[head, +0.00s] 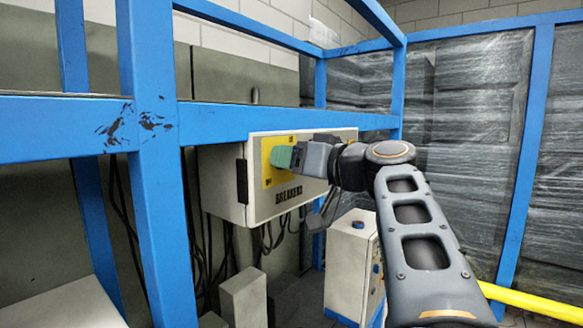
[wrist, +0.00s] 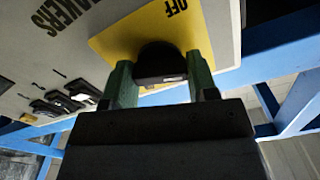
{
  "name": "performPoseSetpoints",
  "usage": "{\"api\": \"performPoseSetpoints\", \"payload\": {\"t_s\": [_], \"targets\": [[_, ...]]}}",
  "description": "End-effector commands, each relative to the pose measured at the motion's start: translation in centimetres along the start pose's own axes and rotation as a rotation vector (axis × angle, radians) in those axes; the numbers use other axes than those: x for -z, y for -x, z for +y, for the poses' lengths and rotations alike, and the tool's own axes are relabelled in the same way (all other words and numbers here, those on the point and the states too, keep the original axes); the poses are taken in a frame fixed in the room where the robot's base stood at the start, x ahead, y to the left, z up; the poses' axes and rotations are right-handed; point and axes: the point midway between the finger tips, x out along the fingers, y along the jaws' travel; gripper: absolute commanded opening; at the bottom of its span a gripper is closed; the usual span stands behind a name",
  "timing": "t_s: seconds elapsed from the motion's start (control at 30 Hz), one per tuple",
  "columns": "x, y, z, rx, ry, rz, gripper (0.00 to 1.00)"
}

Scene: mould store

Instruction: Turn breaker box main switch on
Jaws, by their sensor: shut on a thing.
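The breaker box (head: 228,190) is a pale grey box with "BREAKERS" lettering, seen at the centre of the head view. A yellow plate (head: 270,176) on its front carries the main switch; the plate also shows in the wrist view (wrist: 115,38). The main switch (wrist: 158,62) is a black knob, with "OFF" printed beside it in the wrist view. My gripper (head: 284,157) is at the plate. In the wrist view its green fingers (wrist: 160,75) are shut on the main switch, one on each side. The gripper hides the switch in the head view.
Blue rack posts and a crossbeam (head: 240,122) stand in front of and above the box. Several small black breakers (wrist: 56,102) sit beside the yellow plate. A white cabinet (head: 347,255) stands below right, and dark cables (head: 205,255) hang under the box. Wrapped stacks (head: 470,150) fill the right.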

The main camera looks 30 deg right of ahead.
Motion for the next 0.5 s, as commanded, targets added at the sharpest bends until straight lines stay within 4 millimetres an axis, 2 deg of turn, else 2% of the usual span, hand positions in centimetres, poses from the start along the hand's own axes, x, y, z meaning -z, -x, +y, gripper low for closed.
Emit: {"api": "performPoseSetpoints", "payload": {"t_s": [0.5], "targets": [[-0.04, 0.0, 0.01, 0.0, -0.488, 0.001, 0.29]]}}
